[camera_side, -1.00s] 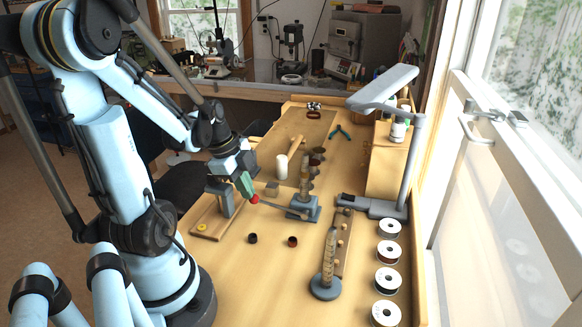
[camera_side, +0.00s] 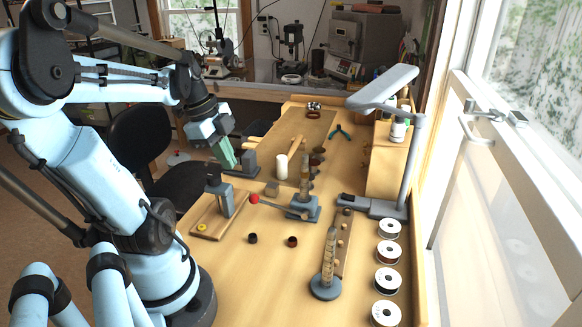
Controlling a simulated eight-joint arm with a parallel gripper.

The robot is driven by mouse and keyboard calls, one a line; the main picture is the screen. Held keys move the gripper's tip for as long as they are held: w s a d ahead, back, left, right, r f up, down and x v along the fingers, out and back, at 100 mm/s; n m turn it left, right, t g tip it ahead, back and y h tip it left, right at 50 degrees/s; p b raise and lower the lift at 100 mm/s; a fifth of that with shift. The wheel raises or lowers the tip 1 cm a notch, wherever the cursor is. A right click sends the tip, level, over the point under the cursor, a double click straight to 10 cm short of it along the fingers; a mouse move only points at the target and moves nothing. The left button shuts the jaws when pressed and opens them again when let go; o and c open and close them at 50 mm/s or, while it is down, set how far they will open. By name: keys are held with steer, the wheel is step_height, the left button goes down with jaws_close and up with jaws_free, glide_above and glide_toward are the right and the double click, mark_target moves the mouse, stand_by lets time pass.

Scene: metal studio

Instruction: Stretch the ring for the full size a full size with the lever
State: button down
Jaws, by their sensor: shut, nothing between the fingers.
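The stretcher has a blue-grey base (camera_side: 307,213) with a stepped, tan post (camera_side: 305,178) standing upright on it. Its lever (camera_side: 280,208) reaches out to the left and ends in a red knob (camera_side: 254,198). I cannot make out a ring on the post at this size. My gripper (camera_side: 230,167), with green fingers, is shut and empty. It hangs above and to the left of the red knob, clear of it. A small yellow ring-like piece (camera_side: 202,227) lies on the wooden board at the left.
A grey stand (camera_side: 228,200) rises from the wooden board (camera_side: 208,220) below my gripper. A tapered stick on a round base (camera_side: 325,287) stands in front. Two small dark cups (camera_side: 292,241) sit near the middle. White spools (camera_side: 388,253) line the right edge.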

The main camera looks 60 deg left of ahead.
mark_target(258, 199)
steer(key=s+r, duration=0.1)
steer(key=a+r, duration=0.1)
steer(key=shift+s+r, duration=0.3)
steer(key=shift+s, duration=0.05)
steer(key=c, duration=1.7)
jaws_free()
steer(key=shift+s+a+r, duration=0.1)
steer(key=shift+o, duration=1)
steer(key=o, duration=0.6)
steer(key=shift+n+t+h, duration=0.3)
steer(key=shift+t+h, duration=0.1)
steer(key=shift+t, duration=0.2)
steer(key=w+f, duration=0.1)
steer(key=w+d+f, duration=0.1)
steer(key=f, duration=0.1)
steer(key=shift+w+d, duration=0.2)
steer(key=shift+w, duration=0.1)
steer(key=shift+x, duration=6.25)
steer(key=shift+w+d+r, duration=0.1)
steer(key=shift+w+d, duration=0.05)
jaws_close()
